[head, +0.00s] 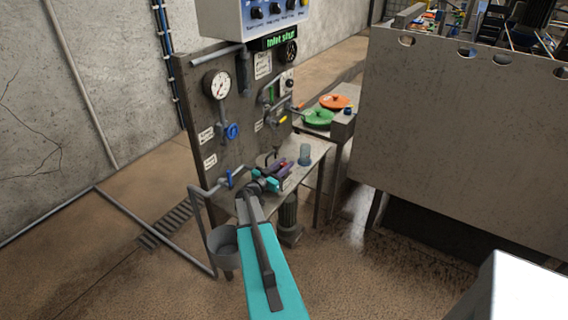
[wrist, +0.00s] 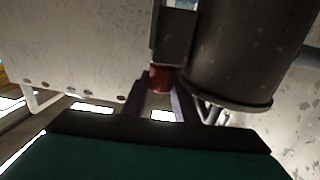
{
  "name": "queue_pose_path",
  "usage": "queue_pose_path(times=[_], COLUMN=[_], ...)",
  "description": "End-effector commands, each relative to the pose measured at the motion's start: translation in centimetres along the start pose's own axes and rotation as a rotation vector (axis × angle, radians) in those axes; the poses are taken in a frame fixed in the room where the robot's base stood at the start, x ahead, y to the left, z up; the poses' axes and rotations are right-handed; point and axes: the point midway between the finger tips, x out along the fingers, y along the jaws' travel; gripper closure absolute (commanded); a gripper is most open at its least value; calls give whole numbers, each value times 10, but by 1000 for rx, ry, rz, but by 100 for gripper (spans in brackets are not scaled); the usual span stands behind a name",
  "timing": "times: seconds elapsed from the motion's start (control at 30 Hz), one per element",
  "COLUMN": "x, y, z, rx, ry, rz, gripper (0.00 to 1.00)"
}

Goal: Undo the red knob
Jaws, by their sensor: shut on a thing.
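The red knob (wrist: 160,78) shows in the wrist view as a small, short red cylinder under a dark block, next to a wide dark cylinder. The two dark fingers of my gripper (wrist: 158,92) reach to it, one on each side, and are shut on it. In the head view my gripper (head: 281,170) is at the small bench in front of the panel, at the end of my teal arm. There the knob itself is mostly hidden by the gripper and too small to make out clearly.
The panel (head: 200,110) carries a pressure gauge (head: 217,84), a blue valve wheel (head: 232,131) and a lit display (head: 281,40). A glass jar (head: 305,155) stands on the bench, right of my gripper. A big metal tank (head: 460,125) fills the right.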

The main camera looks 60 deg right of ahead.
Motion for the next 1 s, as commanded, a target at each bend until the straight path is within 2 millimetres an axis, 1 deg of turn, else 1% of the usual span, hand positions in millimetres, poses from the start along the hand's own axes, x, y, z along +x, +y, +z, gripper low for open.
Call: queue_pose_path(times=[0.03,0.07,0.3,0.5,1.0], x=[0,0,0,-1,-4], y=[-5,-5,-5,-3,-2], z=[-3,-2,0,0,2], rx=[0,-1,-1,-2,-2], ry=[2,2,1,0,-4], rz=[21,37,161,228,259], gripper=[96,96,96,96,96])
